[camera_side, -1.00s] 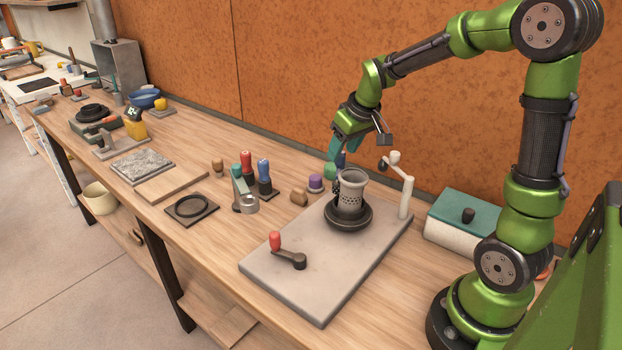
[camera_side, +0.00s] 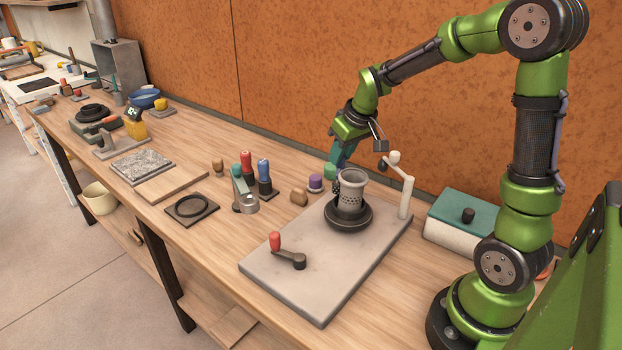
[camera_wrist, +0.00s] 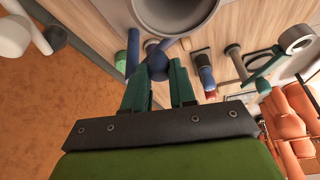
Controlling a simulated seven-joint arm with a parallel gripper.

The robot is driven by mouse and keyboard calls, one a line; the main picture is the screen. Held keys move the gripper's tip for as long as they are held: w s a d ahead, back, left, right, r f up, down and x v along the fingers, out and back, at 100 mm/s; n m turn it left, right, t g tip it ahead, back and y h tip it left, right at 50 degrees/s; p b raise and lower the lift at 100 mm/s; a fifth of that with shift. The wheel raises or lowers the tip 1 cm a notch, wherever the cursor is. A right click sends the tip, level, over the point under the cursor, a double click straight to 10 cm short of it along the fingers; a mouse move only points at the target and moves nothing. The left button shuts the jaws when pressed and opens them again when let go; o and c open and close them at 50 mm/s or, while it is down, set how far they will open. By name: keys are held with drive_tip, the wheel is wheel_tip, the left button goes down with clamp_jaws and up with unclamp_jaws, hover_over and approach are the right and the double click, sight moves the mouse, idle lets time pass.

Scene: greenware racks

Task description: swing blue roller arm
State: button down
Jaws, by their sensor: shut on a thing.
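The blue roller arm (camera_wrist: 133,48) shows in the wrist view beside the grey perforated cup, with a dark blue ball knob (camera_wrist: 158,62) near it. My gripper (camera_wrist: 165,66) has its teal fingers around this knob and is shut on it. In the side view my gripper (camera_side: 341,158) is behind and left of the grey cup (camera_side: 351,190), which stands upright on a dark round base. There the blue arm is mostly hidden by the fingers and the cup.
A white roller arm (camera_side: 404,190) with a dark knob stands right of the cup on the grey slab (camera_side: 310,255). A red-knobbed crank (camera_side: 287,252) is at the slab's front. A teal-lidded box (camera_side: 465,222) stands right. Purple (camera_side: 315,182) and tan (camera_side: 299,197) pieces lie left of the cup.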

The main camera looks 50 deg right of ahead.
drive_tip(key=w+m+g+h, duration=0.2)
drive_tip(key=w+m, duration=0.4)
drive_tip(key=m, duration=0.5)
drive_tip(key=shift+w+a+g+h, duration=0.3)
drive_tip(key=shift+w+a+h, duration=0.1)
drive_tip(key=shift+h, duration=0.2)
idle(0.5)
drive_tip(key=c, duration=0.9)
unclamp_jaws()
drive_tip(key=v, duration=1.7)
drive_tip(key=shift+w, duration=0.1)
